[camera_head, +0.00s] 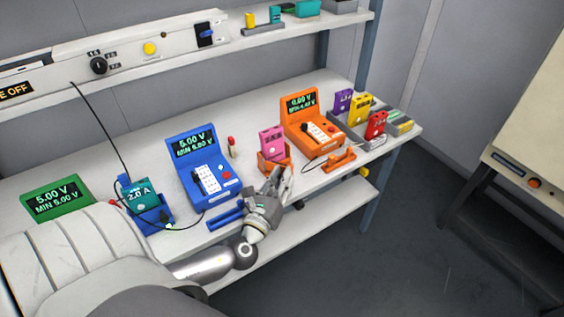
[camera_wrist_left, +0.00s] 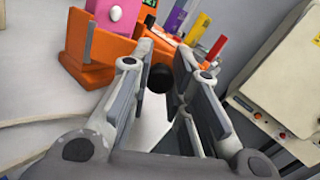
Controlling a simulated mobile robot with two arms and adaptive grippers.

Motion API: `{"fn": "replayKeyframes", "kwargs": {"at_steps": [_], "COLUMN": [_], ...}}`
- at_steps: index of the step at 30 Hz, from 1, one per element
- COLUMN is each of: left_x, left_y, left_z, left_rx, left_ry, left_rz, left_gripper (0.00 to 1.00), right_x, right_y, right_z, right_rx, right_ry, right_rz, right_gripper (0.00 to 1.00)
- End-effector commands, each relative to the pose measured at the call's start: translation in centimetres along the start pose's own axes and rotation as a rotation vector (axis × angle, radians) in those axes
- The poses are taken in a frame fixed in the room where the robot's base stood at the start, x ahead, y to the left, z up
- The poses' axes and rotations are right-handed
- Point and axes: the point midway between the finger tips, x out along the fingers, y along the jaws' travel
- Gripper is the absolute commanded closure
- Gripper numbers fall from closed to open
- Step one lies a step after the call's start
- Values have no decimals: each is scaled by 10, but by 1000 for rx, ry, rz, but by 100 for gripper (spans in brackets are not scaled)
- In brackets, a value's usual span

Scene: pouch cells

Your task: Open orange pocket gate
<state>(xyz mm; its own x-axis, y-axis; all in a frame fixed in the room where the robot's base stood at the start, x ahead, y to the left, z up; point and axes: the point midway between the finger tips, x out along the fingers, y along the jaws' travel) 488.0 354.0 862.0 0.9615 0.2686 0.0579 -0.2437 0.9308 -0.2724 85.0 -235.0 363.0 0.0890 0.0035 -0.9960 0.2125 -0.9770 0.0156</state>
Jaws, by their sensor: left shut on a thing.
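The orange pocket (camera_head: 276,166) stands near the front edge of the bench with a pink cell (camera_head: 271,141) upright in it. In the left wrist view the pocket (camera_wrist_left: 97,72) is at upper left, with the pink cell (camera_wrist_left: 113,12) above it. My left gripper (camera_head: 284,178) reaches in at the pocket's front right. My right gripper is not in view.
A blue meter (camera_head: 204,170) stands left of the pocket and an orange meter (camera_head: 312,124) behind it to the right. Purple, yellow and red cells (camera_head: 376,124) stand at the right end. A shelf (camera_head: 300,32) runs above. A cable lies near the orange meter.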

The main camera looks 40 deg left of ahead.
Motion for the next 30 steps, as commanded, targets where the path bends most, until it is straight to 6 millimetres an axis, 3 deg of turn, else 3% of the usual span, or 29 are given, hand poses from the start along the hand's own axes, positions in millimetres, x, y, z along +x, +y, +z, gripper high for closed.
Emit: {"fn": "replayKeyframes", "kwargs": {"at_steps": [2, 3, 8, 20, 30], "left_x": [3, 3, 2, -6, -69], "left_y": [0, 1, 0, 1, 1], "left_z": [7, 7, 5, 1, 0], "left_rx": [2, 2, 1, 1, 1], "left_ry": [-16, -16, -12, -3, -1], "left_rz": [3, 3, 3, 2, 4], "left_gripper": [100, 77, 57, 57, 57], "right_x": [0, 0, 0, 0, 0], "right_y": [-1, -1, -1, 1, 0], "right_z": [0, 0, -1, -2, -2], "right_rx": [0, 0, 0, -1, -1], "right_ry": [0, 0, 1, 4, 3], "right_rz": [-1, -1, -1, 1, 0], "right_gripper": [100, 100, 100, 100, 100]}}
